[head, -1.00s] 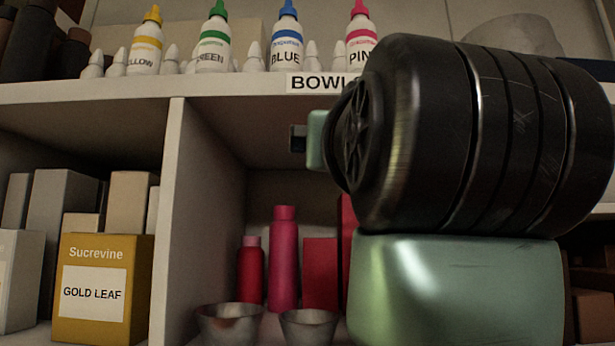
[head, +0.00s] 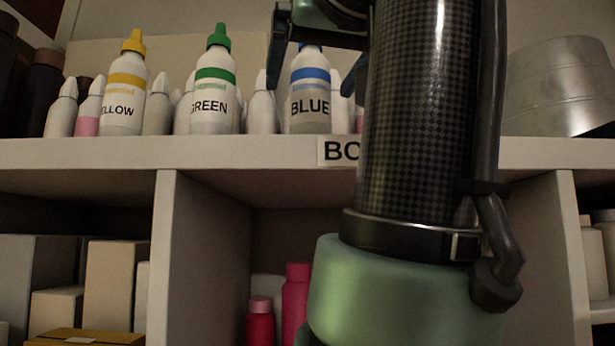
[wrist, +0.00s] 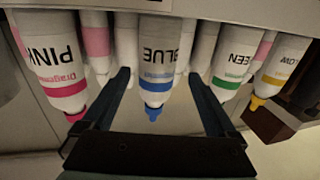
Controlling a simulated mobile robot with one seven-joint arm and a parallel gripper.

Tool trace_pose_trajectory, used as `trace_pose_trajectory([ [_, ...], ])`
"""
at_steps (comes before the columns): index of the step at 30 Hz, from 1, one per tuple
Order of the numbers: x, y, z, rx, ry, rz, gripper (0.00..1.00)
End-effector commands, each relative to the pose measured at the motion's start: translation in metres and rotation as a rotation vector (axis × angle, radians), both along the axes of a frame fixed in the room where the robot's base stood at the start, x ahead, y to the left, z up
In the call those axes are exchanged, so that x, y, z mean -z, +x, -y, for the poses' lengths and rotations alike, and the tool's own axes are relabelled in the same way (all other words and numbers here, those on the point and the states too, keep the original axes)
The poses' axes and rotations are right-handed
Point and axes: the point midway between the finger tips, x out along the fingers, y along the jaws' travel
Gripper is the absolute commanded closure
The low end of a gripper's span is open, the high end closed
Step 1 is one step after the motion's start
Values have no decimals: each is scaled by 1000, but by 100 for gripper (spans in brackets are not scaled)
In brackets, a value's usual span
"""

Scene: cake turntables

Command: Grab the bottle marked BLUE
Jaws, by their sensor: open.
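The bottle marked BLUE (head: 310,92) stands upright on the upper shelf, white with a blue band; its blue cap is mostly hidden behind my gripper in the head view. My gripper (head: 311,84) is open at the bottle's upper part, one finger at each side. In the wrist view, the picture is upside down and the BLUE bottle (wrist: 158,60) shows between the two open fingers of my gripper (wrist: 160,76), with a gap on each side. The jaws are not closed on it.
The GREEN bottle (head: 216,90) and YELLOW bottle (head: 124,95) stand to the left in the head view. The PINK bottle (wrist: 55,60) shows in the wrist view. Small white bottles (head: 262,108) stand close around. A metal pan (head: 562,88) is at the right. Cubbyholes lie below.

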Motion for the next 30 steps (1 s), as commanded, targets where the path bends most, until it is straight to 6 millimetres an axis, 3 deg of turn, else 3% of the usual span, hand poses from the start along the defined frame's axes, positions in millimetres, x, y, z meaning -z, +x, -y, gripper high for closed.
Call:
trace_pose_trajectory([
  [7, 1, 20, -3, 0, -1, -3, 7],
  [15, 2, 58, -9, -1, -1, -3, 7],
  [24, 5, 64, -9, 0, -1, 0, 7],
  [25, 4, 64, -9, 0, -1, 0, 9],
  [30, 4, 63, -9, 0, 0, 1, 39],
])
